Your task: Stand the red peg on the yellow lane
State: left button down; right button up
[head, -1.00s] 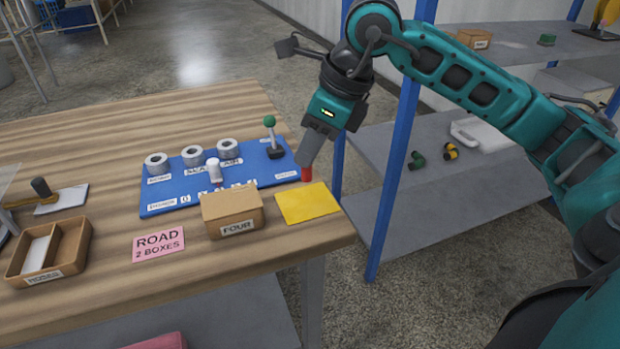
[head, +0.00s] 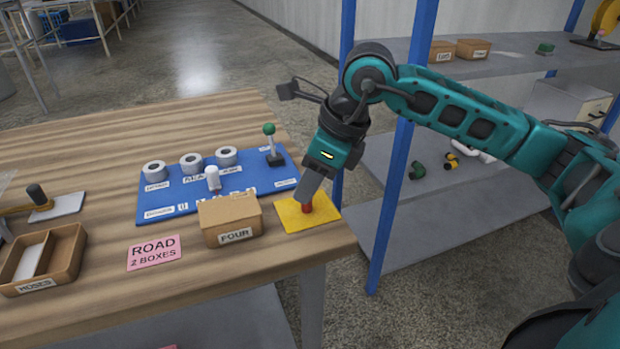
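My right gripper (head: 306,200) points down and is shut on the peg's upper part. The peg's lower end looks at or very near the lane's surface; I cannot tell whether it touches. The fingers hide the top of the peg. My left gripper is not in the head view.
A cardboard box marked FOUR (head: 230,219) stands just left of the lane. Behind is a blue board (head: 190,203) with grey rings, a white peg and a green-knobbed lever (head: 271,143). A blue shelf post (head: 400,170) rises right of the table.

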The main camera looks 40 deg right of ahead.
jog(key=shift+o, duration=0.7)
jog(key=shift+r, duration=0.25)
jog(key=p+v, duration=0.2)
jog(key=v, duration=0.9)
jog(key=shift+s+d+r+p, duration=0.15)
jog(key=shift+d+r+p, duration=0.05)
jog(key=shift+r+p, duration=0.2)
jog(key=shift+f, duration=0.1)
